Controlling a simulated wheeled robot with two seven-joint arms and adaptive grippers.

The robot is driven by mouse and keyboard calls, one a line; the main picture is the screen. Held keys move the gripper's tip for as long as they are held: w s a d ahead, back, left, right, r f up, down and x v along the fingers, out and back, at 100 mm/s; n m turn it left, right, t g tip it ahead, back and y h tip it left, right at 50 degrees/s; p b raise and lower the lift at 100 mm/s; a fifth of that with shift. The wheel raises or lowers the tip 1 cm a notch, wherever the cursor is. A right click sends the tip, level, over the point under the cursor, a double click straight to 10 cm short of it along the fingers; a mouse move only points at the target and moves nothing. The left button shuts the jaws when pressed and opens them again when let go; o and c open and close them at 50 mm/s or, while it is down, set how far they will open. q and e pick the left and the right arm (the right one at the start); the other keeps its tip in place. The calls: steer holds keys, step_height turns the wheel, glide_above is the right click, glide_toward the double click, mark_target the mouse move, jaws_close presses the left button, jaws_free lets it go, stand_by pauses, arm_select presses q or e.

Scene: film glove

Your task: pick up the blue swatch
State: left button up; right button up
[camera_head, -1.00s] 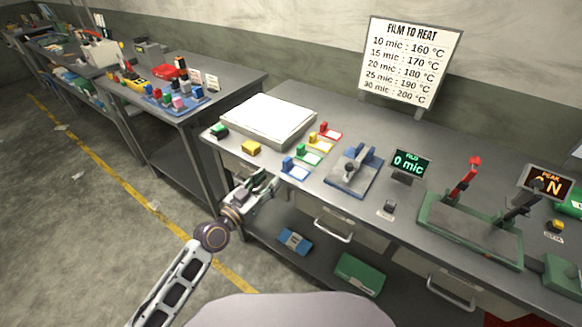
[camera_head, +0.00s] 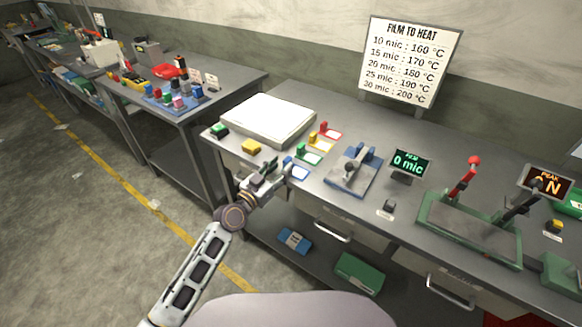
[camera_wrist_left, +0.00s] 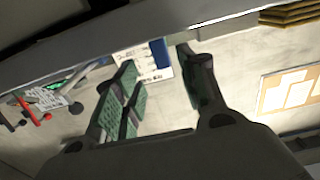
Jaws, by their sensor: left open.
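The blue swatch (camera_head: 289,163) stands at the near edge of the workbench, on a white card with a blue border (camera_head: 298,173). My left gripper (camera_head: 270,170) is open and empty just left of it, at the bench edge, with a gap between. In the left wrist view, which looks upside down, the open fingers of the left gripper (camera_wrist_left: 163,85) frame a small blue block (camera_wrist_left: 160,54) that appears to be the swatch, beyond the fingertips. My right gripper is not in view.
Green (camera_head: 303,150), yellow (camera_head: 313,138) and red (camera_head: 324,127) swatches stand in a row behind. A yellow block (camera_head: 251,146) lies left of the gripper, before a white slab (camera_head: 268,118).

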mark_target(284, 162)
arm_select(q)
steer(key=shift+x, duration=2.6)
steer(key=shift+w+a, duration=0.15)
steer(key=shift+a, duration=0.05)
jaws_close()
